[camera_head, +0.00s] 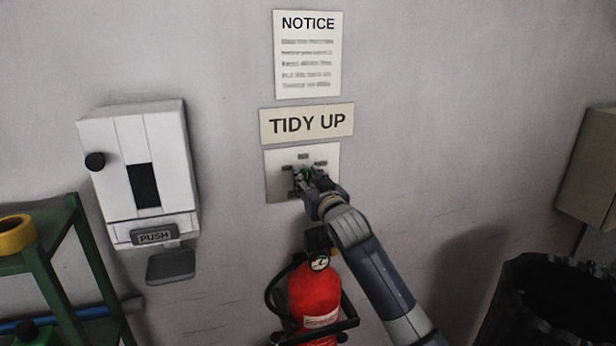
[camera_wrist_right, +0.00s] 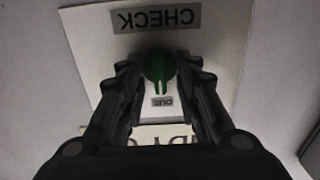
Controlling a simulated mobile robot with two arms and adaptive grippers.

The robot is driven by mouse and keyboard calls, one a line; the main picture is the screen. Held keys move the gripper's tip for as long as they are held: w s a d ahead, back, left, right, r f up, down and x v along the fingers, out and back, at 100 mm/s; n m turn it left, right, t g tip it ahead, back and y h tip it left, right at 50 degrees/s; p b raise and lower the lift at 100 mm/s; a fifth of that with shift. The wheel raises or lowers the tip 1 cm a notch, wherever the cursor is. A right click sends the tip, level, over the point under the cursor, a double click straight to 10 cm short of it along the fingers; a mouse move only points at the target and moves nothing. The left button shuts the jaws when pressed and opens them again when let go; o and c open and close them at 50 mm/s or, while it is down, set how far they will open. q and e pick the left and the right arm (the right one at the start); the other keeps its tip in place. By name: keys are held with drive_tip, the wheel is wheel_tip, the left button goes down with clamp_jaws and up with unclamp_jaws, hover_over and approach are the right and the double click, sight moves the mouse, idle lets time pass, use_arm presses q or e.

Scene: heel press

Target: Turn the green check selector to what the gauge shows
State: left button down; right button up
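The green check selector (camera_wrist_right: 158,66) is a round knob on a pale wall plate (camera_head: 275,187); in the head view it shows only as a bit of green (camera_head: 307,174) behind my gripper. In the wrist view, which is upside down, its narrow part points toward the "DUE" label (camera_wrist_right: 163,101). My right gripper (camera_head: 305,178) is at the plate, its fingers on either side of the knob with small gaps visible; it also shows in the wrist view (camera_wrist_right: 158,68). The gauge (camera_head: 320,262) is on the red fire extinguisher (camera_head: 318,297); its reading is too small to tell. My left gripper is out of view.
A white dispenser (camera_head: 118,190) with a black knob is on the wall at left. A green shelf (camera_head: 35,262) stands at lower left, a black bin (camera_head: 520,320) at lower right, and a beige box (camera_head: 590,165) at right. The wall right of the plate is clear.

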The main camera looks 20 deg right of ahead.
drive_tip(key=shift+w, duration=0.15)
clamp_jaws()
idle(0.4)
drive_tip(key=shift+m, duration=1)
drive_tip(key=m, duration=0.2)
drive_tip(key=shift+m, duration=0.3)
drive_tip(key=m+p, duration=0.1)
drive_tip(key=m, duration=0.4)
drive_tip(key=shift+d, duration=0.2)
drive_tip(key=shift+m, duration=0.3)
unclamp_jaws()
